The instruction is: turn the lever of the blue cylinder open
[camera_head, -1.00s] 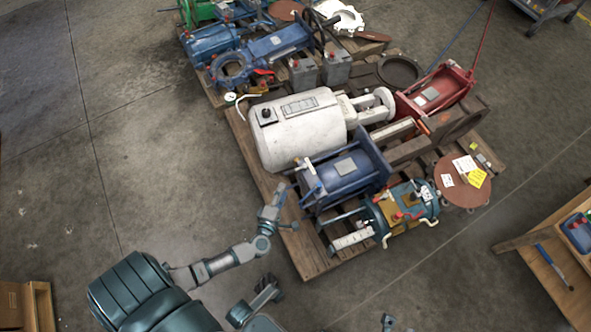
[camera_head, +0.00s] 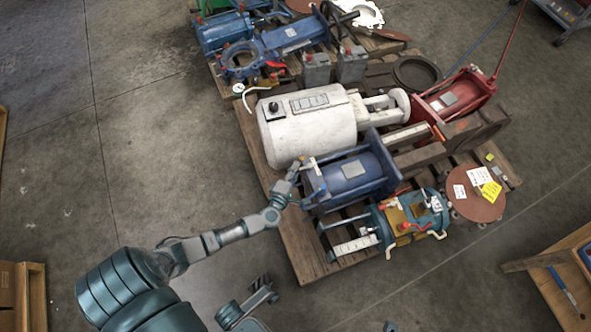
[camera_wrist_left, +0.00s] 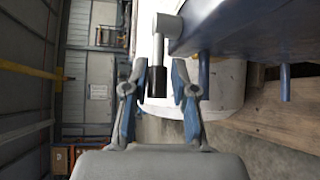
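The blue cylinder (camera_head: 345,172) lies on its side on the near pallet, between a white tank and a teal-and-yellow unit. My left gripper (camera_head: 297,170) is at its left end. In the left wrist view, the lever (camera_wrist_left: 157,82), a grey stub with a black grip, hangs between the two fingers of my left gripper (camera_wrist_left: 158,66). The fingers are open, with a gap visible on each side of the grip. A blue edge of the cylinder (camera_wrist_left: 215,28) fills the upper right there. A dark part of mine shows low in the head view; whether my right gripper is open is unclear.
The white tank (camera_head: 308,128) lies directly behind the cylinder. The teal-and-yellow unit (camera_head: 410,218) is in front of it. The wooden pallet (camera_head: 300,245) juts out at the near left. The concrete floor (camera_head: 165,150) to the left is clear.

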